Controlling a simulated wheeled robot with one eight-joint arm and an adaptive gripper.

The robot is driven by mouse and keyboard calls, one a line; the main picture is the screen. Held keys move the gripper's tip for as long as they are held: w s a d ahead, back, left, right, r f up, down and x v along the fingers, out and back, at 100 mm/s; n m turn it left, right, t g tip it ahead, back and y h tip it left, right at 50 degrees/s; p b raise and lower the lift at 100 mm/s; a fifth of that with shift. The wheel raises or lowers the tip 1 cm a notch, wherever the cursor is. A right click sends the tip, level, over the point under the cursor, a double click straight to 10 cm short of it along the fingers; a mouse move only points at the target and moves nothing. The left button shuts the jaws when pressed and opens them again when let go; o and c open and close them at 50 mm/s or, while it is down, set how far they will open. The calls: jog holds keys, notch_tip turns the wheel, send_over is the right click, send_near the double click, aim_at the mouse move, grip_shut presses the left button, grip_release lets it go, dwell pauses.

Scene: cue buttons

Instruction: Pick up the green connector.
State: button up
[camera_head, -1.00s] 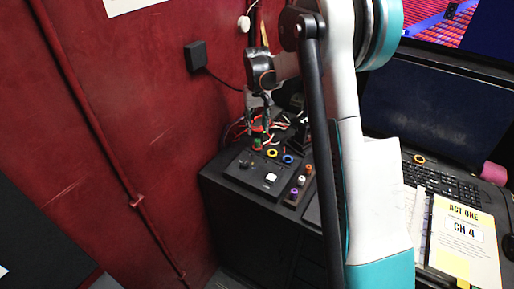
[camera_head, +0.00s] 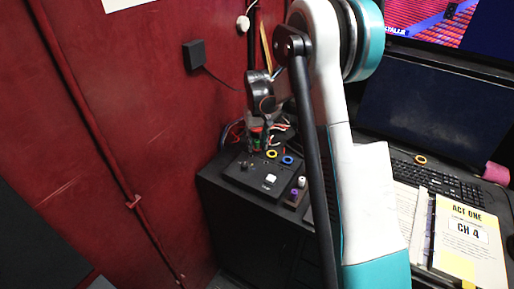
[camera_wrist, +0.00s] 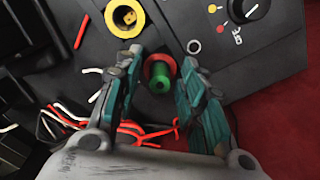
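The green connector (camera_wrist: 160,80) shows in the wrist view, standing in or against a red ring (camera_wrist: 159,69) on the dark panel. My gripper (camera_wrist: 164,66) is open, with one finger to the left of the connector and one to its right. Gaps show between the fingers and the connector, so it is not gripped. In the head view my gripper (camera_head: 262,137) is low over the back of the black box, and it largely hides the connector there.
A yellow ring (camera_head: 272,154) and a blue ring (camera_head: 287,160) sit on the black box (camera_head: 247,178), near a white button (camera_head: 269,179). Loose red and white wires (camera_wrist: 120,130) lie close by my fingers. The red wall (camera_head: 130,120) stands to the left.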

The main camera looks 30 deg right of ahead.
aim_at(257, 141)
grip_shut()
notch_tip(257, 141, up, 20)
jog(key=p, duration=0.4)
dwell(0.4)
